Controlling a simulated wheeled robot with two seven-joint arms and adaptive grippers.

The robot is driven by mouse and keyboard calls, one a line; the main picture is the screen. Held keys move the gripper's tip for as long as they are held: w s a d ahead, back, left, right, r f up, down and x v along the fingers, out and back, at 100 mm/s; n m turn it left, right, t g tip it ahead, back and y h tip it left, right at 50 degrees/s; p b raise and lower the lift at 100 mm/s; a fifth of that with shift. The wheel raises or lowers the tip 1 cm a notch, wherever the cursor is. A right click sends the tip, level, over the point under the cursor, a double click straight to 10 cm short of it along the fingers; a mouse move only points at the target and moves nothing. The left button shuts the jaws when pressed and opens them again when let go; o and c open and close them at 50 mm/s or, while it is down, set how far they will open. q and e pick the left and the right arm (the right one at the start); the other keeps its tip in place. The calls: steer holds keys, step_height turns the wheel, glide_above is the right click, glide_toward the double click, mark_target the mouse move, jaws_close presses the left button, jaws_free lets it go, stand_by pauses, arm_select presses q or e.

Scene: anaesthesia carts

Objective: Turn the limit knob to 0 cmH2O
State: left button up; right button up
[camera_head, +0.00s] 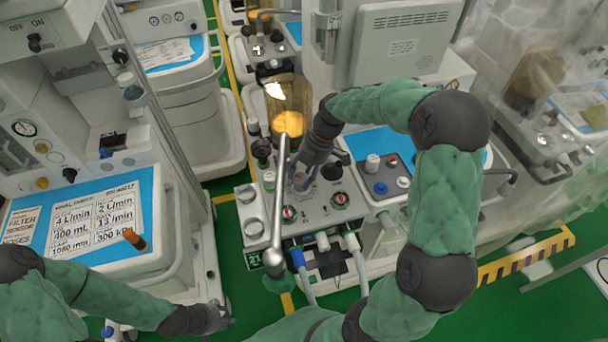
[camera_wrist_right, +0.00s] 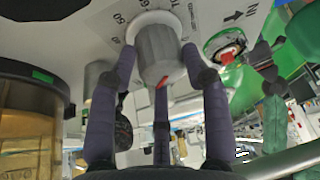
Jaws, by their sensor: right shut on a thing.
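The limit knob (camera_wrist_right: 160,52) is a grey cylinder with a red mark near its lower end, seen close up in the right wrist view. It stands on a white base against a pale panel with printed numbers around it. My right gripper (camera_wrist_right: 158,68) is shut on the knob, with fingers on both sides and one below. In the head view, my right gripper (camera_head: 304,178) reaches down to the cart's control panel and mostly hides the knob. My left gripper (camera_head: 222,318) hangs low at the left, away from the knob; its fingers are too small to read.
A grey metal bar (camera_head: 279,200) passes just left of my right gripper. A blue-topped cart (camera_head: 85,220) stands at the left. Green floor (camera_head: 228,255) lies open between the carts.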

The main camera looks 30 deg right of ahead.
steer(key=n+g, duration=0.1)
steer(key=n, duration=0.1)
steer(key=a+n+g+p, duration=0.1)
steer(key=n, duration=0.1)
steer(key=shift+n+p, duration=0.3)
steer(key=n+p, duration=0.1)
steer(key=n, duration=0.1)
steer(key=n+g+p, duration=0.1)
steer(key=n, duration=0.1)
steer(key=shift+s+f+g+h, duration=0.1)
steer(key=shift+f+g+h, duration=0.05)
steer(key=shift+g+h, duration=0.2)
steer(key=shift+n, duration=0.3)
steer(key=o, duration=1.1)
steer(key=shift+c, duration=0.2)
steer(key=shift+d, duration=0.15)
